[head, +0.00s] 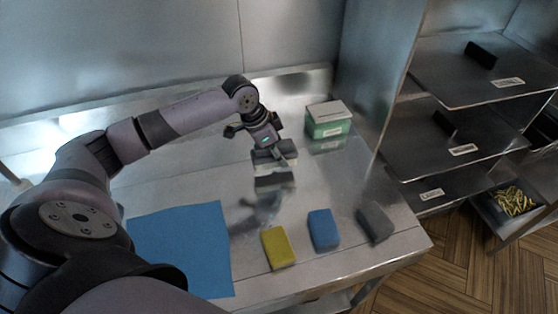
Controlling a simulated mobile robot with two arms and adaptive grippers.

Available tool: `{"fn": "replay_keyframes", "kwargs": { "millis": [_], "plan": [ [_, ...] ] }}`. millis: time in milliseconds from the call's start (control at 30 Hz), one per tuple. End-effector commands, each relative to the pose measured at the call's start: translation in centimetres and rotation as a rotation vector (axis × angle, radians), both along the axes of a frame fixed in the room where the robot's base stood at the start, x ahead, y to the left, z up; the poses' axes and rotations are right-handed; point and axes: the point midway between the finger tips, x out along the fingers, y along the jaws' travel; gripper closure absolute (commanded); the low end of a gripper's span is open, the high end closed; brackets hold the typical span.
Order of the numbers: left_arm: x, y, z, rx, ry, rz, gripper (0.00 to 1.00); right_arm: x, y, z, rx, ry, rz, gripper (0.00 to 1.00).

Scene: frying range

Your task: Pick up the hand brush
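My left gripper (272,152) reaches in from the left and points down over the steel table, toward its back. A small pale grey and dark block-like thing, which may be the hand brush (275,164), shows at its fingertips. The gripper covers much of it. I cannot tell whether the fingers are closed on it or whether it is clear of the table. A dark reflection shows on the steel just below. My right gripper is not in view.
A green tub with a pale lid (329,121) stands behind right. A yellow sponge (278,247), a blue block (323,230) and a grey block (375,222) lie near the front edge. A blue cloth (183,248) lies left. Steel shelves (440,142) stand right.

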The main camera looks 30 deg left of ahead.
Motion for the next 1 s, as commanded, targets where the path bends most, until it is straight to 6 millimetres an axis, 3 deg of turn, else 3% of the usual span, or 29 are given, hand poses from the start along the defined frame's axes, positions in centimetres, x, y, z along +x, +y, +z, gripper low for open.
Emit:
{"fn": "replay_keyframes", "kwargs": {
  "millis": [300, 500, 700, 1000],
  "plan": [
    [0.2, 0.0, 9.2, -0.001, -0.010, 0.000, 0.93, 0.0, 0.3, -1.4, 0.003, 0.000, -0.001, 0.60],
    [0.1, -0.1, 13.8, -0.002, -0.006, 0.000, 0.93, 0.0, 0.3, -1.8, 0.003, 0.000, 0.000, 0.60],
    [0.1, -0.1, 16.1, -0.002, -0.002, -0.001, 0.93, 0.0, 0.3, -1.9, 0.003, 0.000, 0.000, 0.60],
    [0.0, 0.0, 16.6, -0.001, 0.000, 0.000, 0.93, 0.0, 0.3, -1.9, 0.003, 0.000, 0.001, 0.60]
  ]
}}
